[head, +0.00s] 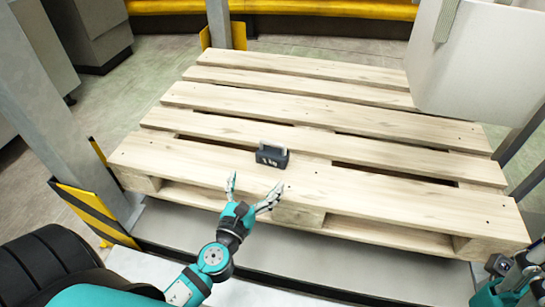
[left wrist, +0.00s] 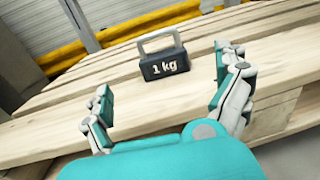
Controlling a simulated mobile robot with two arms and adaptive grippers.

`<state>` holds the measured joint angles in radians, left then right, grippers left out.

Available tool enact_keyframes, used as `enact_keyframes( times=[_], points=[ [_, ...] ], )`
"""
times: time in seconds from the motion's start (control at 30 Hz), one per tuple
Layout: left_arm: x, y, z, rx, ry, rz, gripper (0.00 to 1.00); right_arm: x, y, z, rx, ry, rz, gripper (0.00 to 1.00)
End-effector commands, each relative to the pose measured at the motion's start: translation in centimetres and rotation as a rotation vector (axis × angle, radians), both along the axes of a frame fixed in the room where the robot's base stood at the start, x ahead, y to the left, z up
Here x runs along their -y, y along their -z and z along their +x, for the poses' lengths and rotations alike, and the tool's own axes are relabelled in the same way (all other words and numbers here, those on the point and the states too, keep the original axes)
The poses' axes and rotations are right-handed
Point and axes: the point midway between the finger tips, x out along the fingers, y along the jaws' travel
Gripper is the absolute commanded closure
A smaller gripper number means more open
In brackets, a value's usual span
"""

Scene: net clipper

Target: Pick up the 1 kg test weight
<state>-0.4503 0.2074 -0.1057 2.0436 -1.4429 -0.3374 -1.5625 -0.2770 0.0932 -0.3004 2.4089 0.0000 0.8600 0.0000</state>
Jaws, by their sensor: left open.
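The 1 kg test weight (head: 271,158) is a small dark block with a light grey handle on top. It stands upright on a slat of the wooden pallet (head: 330,192), near the front edge. In the left wrist view the weight (left wrist: 164,66) shows its "1 kg" marking and its handle arches above it. My left gripper (head: 250,188) is open and empty, just in front of the weight and apart from it. In the left wrist view the fingers of the left gripper (left wrist: 163,92) are spread, with the weight beyond them. My right gripper (head: 510,268) shows only partly at the lower right.
Grey posts stand at the pallet's left (head: 60,110) and back. A yellow-black guard (head: 95,212) is at the left post's foot. A large pale box-like body (head: 480,60) hangs over the back right. The slats around the weight are clear.

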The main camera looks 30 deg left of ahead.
Motion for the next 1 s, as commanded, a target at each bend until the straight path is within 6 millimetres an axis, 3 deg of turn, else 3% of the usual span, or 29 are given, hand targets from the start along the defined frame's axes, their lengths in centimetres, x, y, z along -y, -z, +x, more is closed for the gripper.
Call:
enact_keyframes(
  times=[0.1, 0.3, 0.53, 0.83, 1.0],
  points=[
    [-0.4, -0.2, 2.8, 0.003, 0.001, 0.001, 0.00, 0.0, 0.1, 0.0, -0.015, 0.000, 0.000, 1.00],
    [-0.9, 0.0, 6.0, 0.000, 0.001, -0.001, 0.00, 0.0, 0.2, -0.1, -0.019, -0.001, 0.000, 1.00],
    [-1.1, 0.1, 7.5, -0.001, 0.000, -0.002, 0.00, 0.0, 0.3, -0.1, -0.019, -0.001, 0.000, 1.00],
    [-1.8, 0.1, 11.9, 0.000, 0.001, -0.002, 0.00, 0.0, 0.5, 0.1, -0.016, -0.001, -0.003, 1.00],
    [-1.9, 0.1, 12.6, -0.002, 0.001, -0.002, 0.00, -0.1, 0.0, 0.0, 0.003, -0.001, -0.003, 1.00]
  ],
)
